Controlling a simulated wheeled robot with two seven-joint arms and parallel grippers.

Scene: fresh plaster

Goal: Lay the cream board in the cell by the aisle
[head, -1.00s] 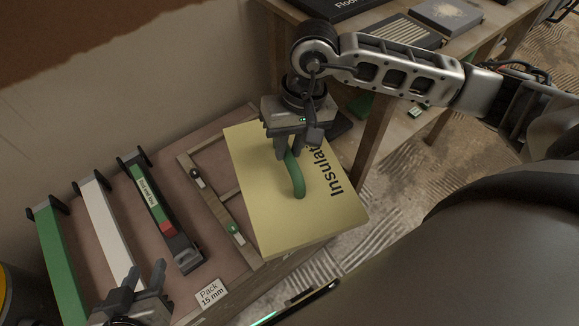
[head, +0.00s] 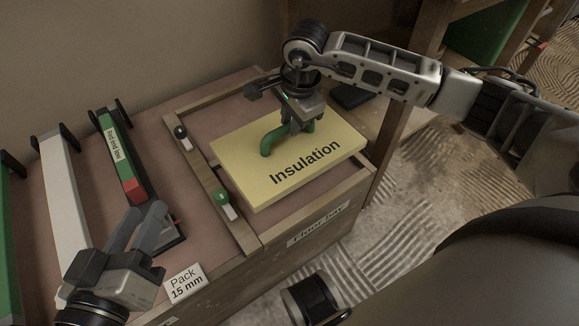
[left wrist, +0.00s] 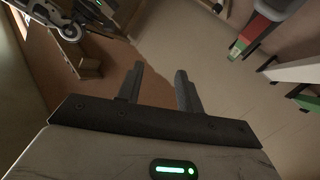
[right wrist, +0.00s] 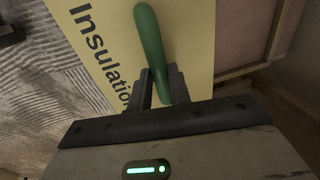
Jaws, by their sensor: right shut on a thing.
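The cream board (head: 240,147), marked "Insulation", is over the framed cell at the right end of the bench, near the "Floor bay" label (head: 318,226). It lies roughly flat; I cannot tell whether it touches the cell floor. My right gripper (head: 296,126) is shut on the board's green handle (head: 267,143); the right wrist view shows the handle (right wrist: 150,40) between the fingers (right wrist: 161,85). The wooden cell frame (head: 208,182) shows left of the board and along the front. My left gripper (head: 142,220) is open and empty above the bench; its fingers (left wrist: 160,85) stand apart.
A divider strip carries a black knob (head: 180,131) and a green knob (head: 222,198). Left of it lie a green-and-red level-like bar (head: 122,155) and a white bar (head: 65,195) on black brackets. A "Pack 15 mm" card (head: 185,283) stands at the front. A wooden post (head: 388,150) rises right.

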